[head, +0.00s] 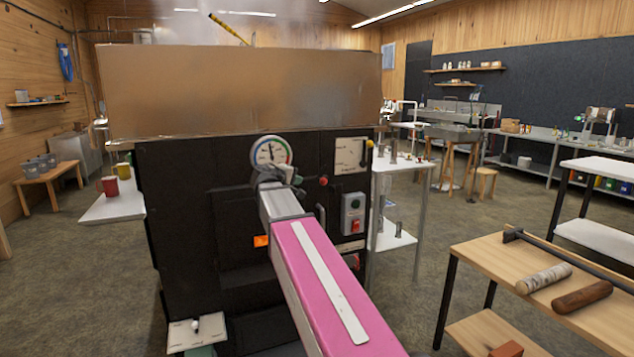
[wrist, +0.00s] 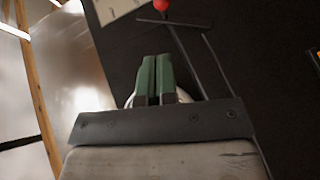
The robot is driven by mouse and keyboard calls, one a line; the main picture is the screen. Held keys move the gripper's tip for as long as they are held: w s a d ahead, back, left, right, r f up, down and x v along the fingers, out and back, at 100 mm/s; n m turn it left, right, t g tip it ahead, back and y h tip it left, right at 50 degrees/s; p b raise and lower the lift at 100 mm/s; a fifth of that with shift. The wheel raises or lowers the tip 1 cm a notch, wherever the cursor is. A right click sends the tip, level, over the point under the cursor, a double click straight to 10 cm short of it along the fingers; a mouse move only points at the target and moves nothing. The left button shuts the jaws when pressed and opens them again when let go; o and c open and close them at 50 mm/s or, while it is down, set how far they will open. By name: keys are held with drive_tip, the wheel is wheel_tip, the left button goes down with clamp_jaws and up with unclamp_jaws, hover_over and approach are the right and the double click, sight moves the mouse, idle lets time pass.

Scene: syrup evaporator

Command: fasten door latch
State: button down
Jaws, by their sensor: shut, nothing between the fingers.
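The evaporator's black front (head: 175,215) stands straight ahead, with a dark door panel (head: 235,230) low in it, partly hidden by my pink arm. A red knob (head: 323,181) sits on the front, just right of my gripper (head: 277,173). In the wrist view the red knob (wrist: 161,5) joins a thin dark rod (wrist: 185,50) beyond my fingers. The green fingers (wrist: 153,80) are shut together, with nothing between them and apart from the rod. I cannot tell which part is the latch; the arm hides much of the door.
A round gauge (head: 270,152) is just behind my gripper. A switch box (head: 353,214) is to its right. A wooden table (head: 480,250) with tools stands at right front. A white shelf with cups (head: 115,207) is at left. Floor is open between front and table.

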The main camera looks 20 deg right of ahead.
sight(324, 181)
drive_tip(key=shift+w+d, duration=0.1)
drive_tip(key=x, duration=1.3)
drive_tip(key=shift+w+d+f, duration=0.2)
drive_tip(key=shift+d, duration=0.1)
drive_tip(key=shift+d+f+m+y, duration=0.1)
drive_tip(key=shift+d+m+y, duration=0.2)
drive_tip(key=shift+d+y, duration=0.2)
drive_tip(key=shift+w+d+f+m+g+y, duration=0.1)
drive_tip(key=shift+d+f+m+g+y, duration=0.1)
drive_tip(key=shift+d+y, duration=0.25)
drive_tip(key=shift+d+f+m+g+y, duration=0.1)
drive_tip(key=shift+d+m+g+y, duration=0.1)
drive_tip(key=shift+d+y, duration=0.25)
drive_tip(key=shift+d+f+m+g+y, duration=0.2)
drive_tip(key=shift+d+f+m+y, duration=0.15)
drive_tip(key=shift+d+f+y, duration=0.5)
drive_tip(key=shift+d+f+m+g+y, duration=0.25)
drive_tip(key=shift+f+y, duration=0.3)
drive_tip(key=shift+y, duration=0.6)
drive_tip(key=shift+d+f+m+g+y, duration=0.15)
drive_tip(key=shift+d+f+m+y, duration=0.25)
drive_tip(key=shift+d+f+y, duration=0.45)
drive_tip(key=shift+a+r, duration=0.1)
drive_tip(key=shift+a, duration=0.15)
